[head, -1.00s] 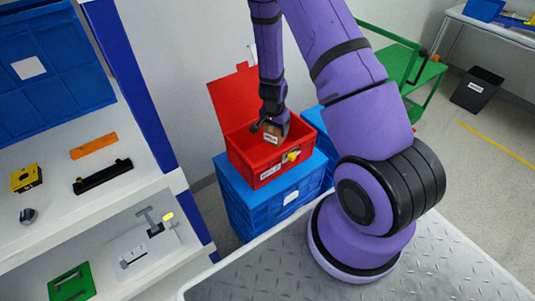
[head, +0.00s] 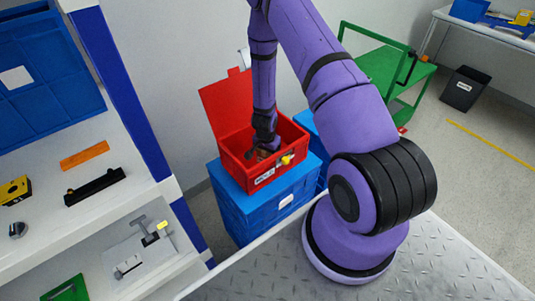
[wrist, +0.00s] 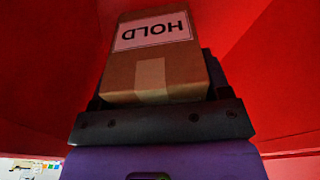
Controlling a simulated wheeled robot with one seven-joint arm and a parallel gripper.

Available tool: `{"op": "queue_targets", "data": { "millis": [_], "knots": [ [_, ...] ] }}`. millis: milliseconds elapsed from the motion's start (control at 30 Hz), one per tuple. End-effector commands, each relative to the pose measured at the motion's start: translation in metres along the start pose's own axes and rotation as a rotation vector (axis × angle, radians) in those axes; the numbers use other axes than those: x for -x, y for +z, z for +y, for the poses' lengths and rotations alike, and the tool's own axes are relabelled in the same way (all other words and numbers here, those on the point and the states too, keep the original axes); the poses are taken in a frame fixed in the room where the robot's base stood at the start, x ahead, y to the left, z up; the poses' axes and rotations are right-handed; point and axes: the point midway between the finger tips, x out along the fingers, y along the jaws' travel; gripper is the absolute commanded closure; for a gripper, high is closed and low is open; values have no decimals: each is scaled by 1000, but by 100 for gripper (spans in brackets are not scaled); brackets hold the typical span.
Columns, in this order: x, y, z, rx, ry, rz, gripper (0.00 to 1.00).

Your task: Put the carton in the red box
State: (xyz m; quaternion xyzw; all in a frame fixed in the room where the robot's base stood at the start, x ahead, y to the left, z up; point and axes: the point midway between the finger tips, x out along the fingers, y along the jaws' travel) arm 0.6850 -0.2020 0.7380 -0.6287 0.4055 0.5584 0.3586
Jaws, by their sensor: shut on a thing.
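The carton (wrist: 153,78) is a brown cardboard box with a white "HOLD" label and a strip of tape. It fills the middle of the wrist view, with red walls around it. My gripper (head: 261,152) is shut on the carton and reaches down inside the red box (head: 236,172). In the head view the carton is mostly hidden by my gripper and the box wall. The red box has its lid (head: 225,103) raised at the back left and a yellow latch at its front. I cannot tell if the carton touches the box floor.
The red box stands on a stack of blue crates (head: 240,215). A shelf (head: 110,215) with an orange bar, a black bar and other parts is at the left. A green cart (head: 372,68) and a black bin (head: 464,90) stand at the back right.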

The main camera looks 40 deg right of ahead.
Motion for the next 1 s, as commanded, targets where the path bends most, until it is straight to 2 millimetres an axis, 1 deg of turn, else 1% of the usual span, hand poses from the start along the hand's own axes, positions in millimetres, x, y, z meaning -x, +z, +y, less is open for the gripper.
{"op": "queue_targets", "data": {
  "millis": [33,100,467,500,567,600,867,1000],
  "knots": [
    [-7,1,0,-1,0,-1,59],
    [-11,2,-1,0,-1,0,59],
    [-14,2,0,0,-1,0,59],
    [-14,2,0,0,-1,0,23],
    [-14,2,0,0,-1,0,9],
    [-14,2,0,0,-1,0,4],
    [-14,2,0,0,-1,1,4],
    [-6,1,-1,1,-2,2,4]
  ]
}}
